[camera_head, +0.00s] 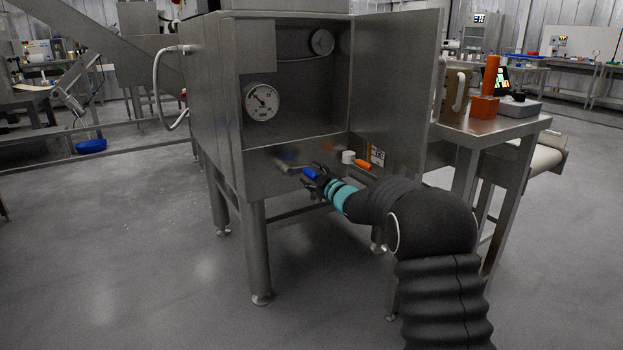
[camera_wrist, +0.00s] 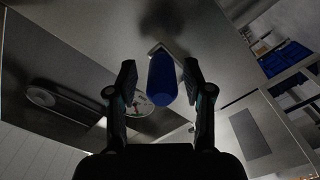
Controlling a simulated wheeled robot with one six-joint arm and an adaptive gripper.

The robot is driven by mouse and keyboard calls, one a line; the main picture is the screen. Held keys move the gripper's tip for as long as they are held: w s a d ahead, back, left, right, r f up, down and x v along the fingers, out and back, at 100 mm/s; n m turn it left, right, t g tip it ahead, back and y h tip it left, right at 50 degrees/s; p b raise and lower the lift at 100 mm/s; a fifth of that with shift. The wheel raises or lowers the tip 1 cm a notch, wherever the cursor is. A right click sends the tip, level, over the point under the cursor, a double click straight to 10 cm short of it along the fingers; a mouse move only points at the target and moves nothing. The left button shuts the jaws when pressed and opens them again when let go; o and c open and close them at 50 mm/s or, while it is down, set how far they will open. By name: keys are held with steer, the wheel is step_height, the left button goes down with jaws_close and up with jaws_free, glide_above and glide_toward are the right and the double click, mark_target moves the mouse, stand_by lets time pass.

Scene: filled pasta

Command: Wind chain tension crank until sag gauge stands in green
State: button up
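The crank's blue grip (camera_head: 310,173) sticks out from the front panel below the machine's open compartment, on a short metal crank arm (camera_head: 291,167). My gripper (camera_head: 318,180) is at the blue grip. In the wrist view my gripper (camera_wrist: 159,82) has its fingers on both sides of the blue grip (camera_wrist: 161,80), with a visible gap at the left finger and a narrower one at the right. A round white dial gauge (camera_head: 262,102) is in the open compartment. Its needle and any green band are too small to read. Part of a white dial also shows in the wrist view (camera_wrist: 139,106).
A round metal wheel (camera_head: 322,42) is at the compartment's upper right. The open door (camera_head: 395,90) stands to the right. A white knob (camera_head: 348,157) and an orange handle (camera_head: 362,164) are right of the crank. A side table (camera_head: 490,127) stands beyond the door.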

steer(key=shift+s+f, duration=0.1)
steer(key=shift+f, duration=0.05)
steer(key=shift+s+d+b, duration=0.15)
steer(key=shift+s+b, duration=0.1)
steer(key=shift+b, duration=0.05)
steer(key=b+v, duration=0.3)
steer(key=v, duration=0.5)
steer(key=shift+d, duration=0.1)
